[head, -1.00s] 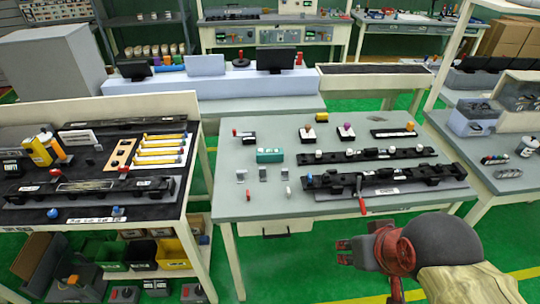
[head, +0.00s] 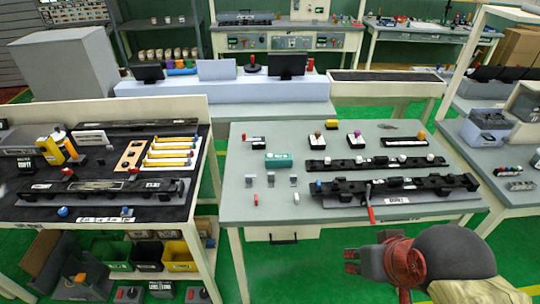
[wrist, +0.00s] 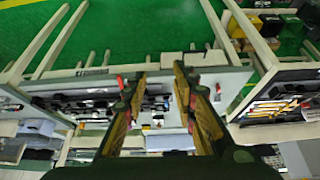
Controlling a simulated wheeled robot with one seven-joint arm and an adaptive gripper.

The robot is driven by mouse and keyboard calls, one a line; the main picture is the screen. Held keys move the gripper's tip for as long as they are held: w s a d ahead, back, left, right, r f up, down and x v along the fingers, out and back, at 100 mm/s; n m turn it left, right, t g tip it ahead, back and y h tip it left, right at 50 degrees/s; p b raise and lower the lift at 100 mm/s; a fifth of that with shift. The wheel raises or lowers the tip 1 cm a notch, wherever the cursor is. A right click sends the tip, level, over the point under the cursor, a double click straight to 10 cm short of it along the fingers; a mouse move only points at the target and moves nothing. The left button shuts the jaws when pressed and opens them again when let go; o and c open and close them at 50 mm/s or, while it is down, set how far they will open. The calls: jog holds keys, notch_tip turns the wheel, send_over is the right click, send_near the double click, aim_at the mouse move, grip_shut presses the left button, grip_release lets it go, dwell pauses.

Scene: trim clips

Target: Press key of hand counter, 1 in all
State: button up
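The hand counter is too small to make out for certain. Three small grey pieces stand in a row on the grey worktable (head: 240,212), and the middle one (head: 271,181) is among them. A small red piece (head: 256,200) and a white piece (head: 296,198) lie in front of them. A teal box (head: 279,160) sits just behind. My gripper (head: 352,261) is in front of the table's front edge, right of centre, apart from everything. In the wrist view my gripper (wrist: 158,72) shows two spread fingers with nothing between them.
A long black rail fixture (head: 430,187) with a red-handled lever (head: 370,214) lies along the table's front right. A second black rail (head: 340,164) lies behind it. A dark-topped bench (head: 20,212) stands at the left. Green floor is free in front.

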jog(key=shift+c, duration=1.2)
jog(key=c, duration=0.4)
grip_shut()
